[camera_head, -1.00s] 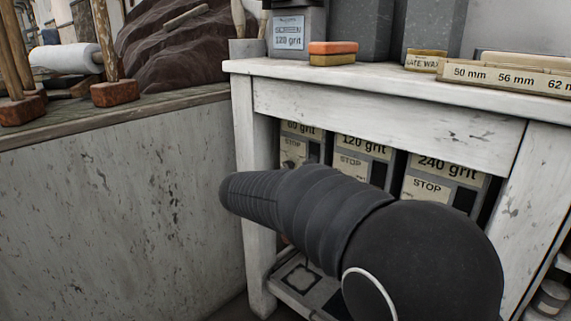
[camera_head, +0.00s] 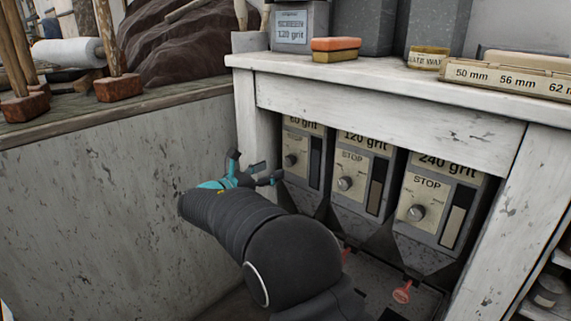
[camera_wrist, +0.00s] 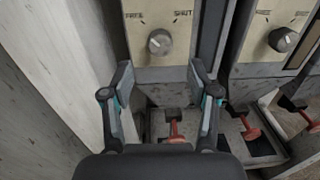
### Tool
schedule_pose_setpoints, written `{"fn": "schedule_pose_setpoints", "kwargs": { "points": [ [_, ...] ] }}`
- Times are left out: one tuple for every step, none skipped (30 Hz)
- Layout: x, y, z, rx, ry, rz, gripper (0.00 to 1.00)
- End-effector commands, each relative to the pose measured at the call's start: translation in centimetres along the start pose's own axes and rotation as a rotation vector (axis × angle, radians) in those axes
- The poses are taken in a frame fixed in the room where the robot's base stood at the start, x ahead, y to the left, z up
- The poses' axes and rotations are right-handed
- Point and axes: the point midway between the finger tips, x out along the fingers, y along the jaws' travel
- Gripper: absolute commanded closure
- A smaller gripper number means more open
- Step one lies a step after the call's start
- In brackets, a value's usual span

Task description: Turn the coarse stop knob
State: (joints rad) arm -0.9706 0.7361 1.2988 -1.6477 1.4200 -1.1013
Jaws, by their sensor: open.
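Three grey dispensers labelled with grits stand under a white bench. The leftmost, whose partly hidden label reads about 60 grit, has a round metal knob (camera_head: 290,160) on a cream plate. In the wrist view this knob (camera_wrist: 160,41) sits between two words, the right one SHUT, the left one blurred. My gripper (camera_head: 256,168) is open and empty, in front of and left of the leftmost dispenser. In the wrist view my gripper (camera_wrist: 161,75) has its fingers spread, with the knob beyond and slightly above the gap, not touched.
The 120 grit knob (camera_head: 345,183) and 240 grit knob (camera_head: 416,212) are to the right. A white bench leg (camera_head: 258,125) stands close on the left. The bench top (camera_head: 380,74) overhangs the dispensers.

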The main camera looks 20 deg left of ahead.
Motion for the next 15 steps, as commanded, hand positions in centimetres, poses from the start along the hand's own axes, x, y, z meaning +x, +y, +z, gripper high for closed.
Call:
{"fn": "schedule_pose_setpoints", "kwargs": {
  "points": [
    [1.1,-0.1,0.0,0.0,0.0,-0.003,0.4],
    [1.6,-0.1,0.0,0.0,0.0,-0.002,0.4],
    [2.4,-0.1,0.0,0.0,0.0,-0.003,0.4],
    [2.9,-0.1,0.0,-0.001,0.0,-0.003,0.4],
    [3.4,-0.1,-0.1,-0.001,0.0,-0.002,0.4],
    [4.0,-0.1,0.0,0.0,0.0,-0.002,0.4],
    [4.4,-0.1,0.0,0.0,0.0,-0.002,0.4],
    [4.8,-0.1,0.0,0.0,0.0,-0.003,0.4],
    [5.3,-0.1,0.0,0.0,0.001,-0.002,0.4],
    [5.6,0.0,0.0,0.0,0.001,-0.001,0.4],
    [5.8,0.0,0.0,0.001,0.001,-0.001,0.4],
    [6.2,0.0,0.0,0.001,0.001,-0.001,0.4],
    [6.4,0.0,0.0,0.001,0.001,-0.001,0.4],
    [6.5,-0.1,0.0,0.001,0.001,-0.001,0.4],
    [6.7,-0.1,0.0,0.001,0.0,-0.001,0.4]
  ]
}}
